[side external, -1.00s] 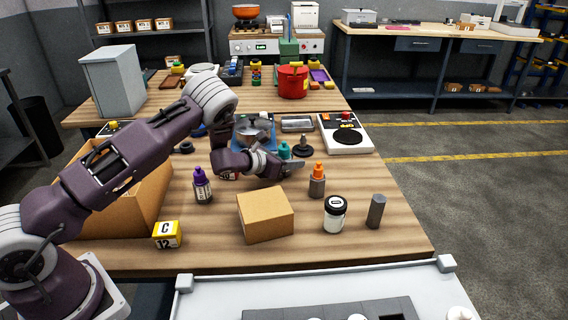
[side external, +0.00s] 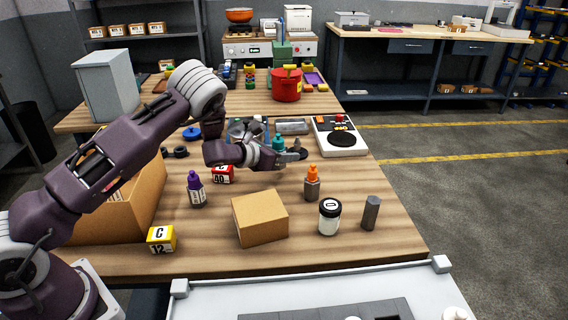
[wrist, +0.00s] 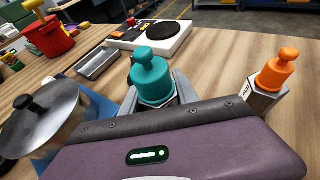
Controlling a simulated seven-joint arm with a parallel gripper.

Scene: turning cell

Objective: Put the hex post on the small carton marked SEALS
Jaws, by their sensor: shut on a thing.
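My gripper (side external: 292,154) is shut on a teal-topped piece (wrist: 155,78), which stands between the fingers in the wrist view; its lower body is mostly hidden. In the side view its teal top (side external: 279,143) shows above the gripper. A plain grey post (side external: 371,213), apparently faceted, stands upright at the right of the table. An orange-topped piece with a grey faceted body (side external: 312,184) stands right of my gripper. A small red-and-white carton (side external: 222,174) sits left of my gripper and a yellow-and-white carton (side external: 161,239) at the front left. I cannot read SEALS on either.
A brown box (side external: 260,218), a black-lidded jar (side external: 329,217) and a purple-topped bottle (side external: 196,190) stand at the front. A large open carton (side external: 130,208) is at left. Behind are a scale with a black disc (side external: 341,137) and a red pot (side external: 286,86). The right front edge is clear.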

